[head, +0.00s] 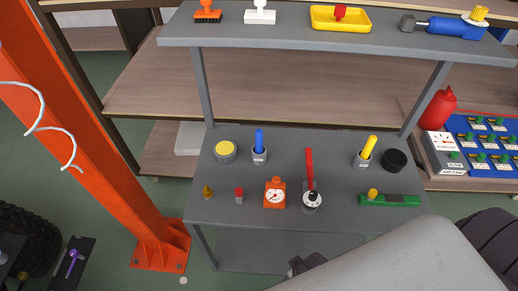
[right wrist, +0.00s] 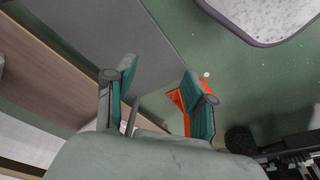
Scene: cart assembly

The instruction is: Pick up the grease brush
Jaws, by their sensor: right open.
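Two brush-like things show in the head view. A red upright handle (head: 309,170) stands in a small white and black pot (head: 312,201) at the middle of the cart's lower grey shelf (head: 240,215). An orange-handled brush with dark bristles (head: 207,15) stands on the upper shelf at the left. I cannot tell for sure which is the grease brush. My right gripper (right wrist: 157,82) is open in the right wrist view, its teal pads apart with nothing between them. Its fingers are not clearly seen in the head view. My left gripper is not in view.
Near the red handle stand an orange gauge (head: 274,195), a blue-handled holder (head: 260,151), a yellow-handled holder (head: 365,153) and a green block (head: 389,200). The upper grey shelf (head: 300,37) overhangs the back. An orange post (head: 90,140) rises at the left.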

